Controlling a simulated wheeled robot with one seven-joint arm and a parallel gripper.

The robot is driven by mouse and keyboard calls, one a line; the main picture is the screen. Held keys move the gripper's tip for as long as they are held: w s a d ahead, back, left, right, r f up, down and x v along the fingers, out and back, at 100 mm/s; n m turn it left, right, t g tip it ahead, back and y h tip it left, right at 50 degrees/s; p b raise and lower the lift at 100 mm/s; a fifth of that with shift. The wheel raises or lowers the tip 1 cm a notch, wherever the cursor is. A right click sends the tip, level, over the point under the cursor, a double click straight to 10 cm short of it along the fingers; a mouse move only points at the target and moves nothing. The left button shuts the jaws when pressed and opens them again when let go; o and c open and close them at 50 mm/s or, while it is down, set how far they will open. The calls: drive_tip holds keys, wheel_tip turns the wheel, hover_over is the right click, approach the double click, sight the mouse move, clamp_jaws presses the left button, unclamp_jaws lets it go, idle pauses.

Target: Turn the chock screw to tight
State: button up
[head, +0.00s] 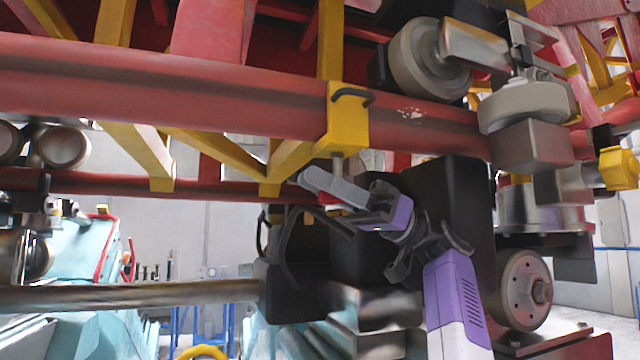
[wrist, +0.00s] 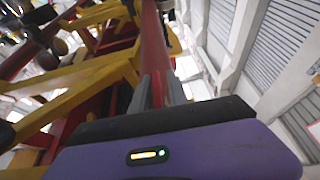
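The yellow chock (head: 343,128) sits on the thick red rail, with a dark loop handle at its top. Its grey screw (head: 338,163) points down from the chock's underside. My gripper (head: 318,184) is right below the chock, coming in from the lower right. Its near grey finger crosses in front of the screw's lower part and hides it. In the wrist view the grey fingers of my gripper (wrist: 157,92) point up toward the red rail. I cannot tell whether they touch or grip the screw.
The red rail (head: 200,90) runs across above my gripper, with yellow struts (head: 230,155) to the left. Dark boxy parts and wheels (head: 525,290) crowd the right side. A horizontal metal bar (head: 130,293) lies lower left. There is some open space left of my gripper.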

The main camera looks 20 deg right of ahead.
drive_tip(key=shift+o, duration=0.7)
drive_tip(key=shift+d+f, duration=0.15)
drive_tip(key=b+v, duration=0.2)
drive_tip(key=v, duration=0.5)
drive_tip(key=shift+d+b, duration=0.25)
drive_tip(key=shift+b, duration=0.05)
drive_tip(key=shift+f, duration=0.1)
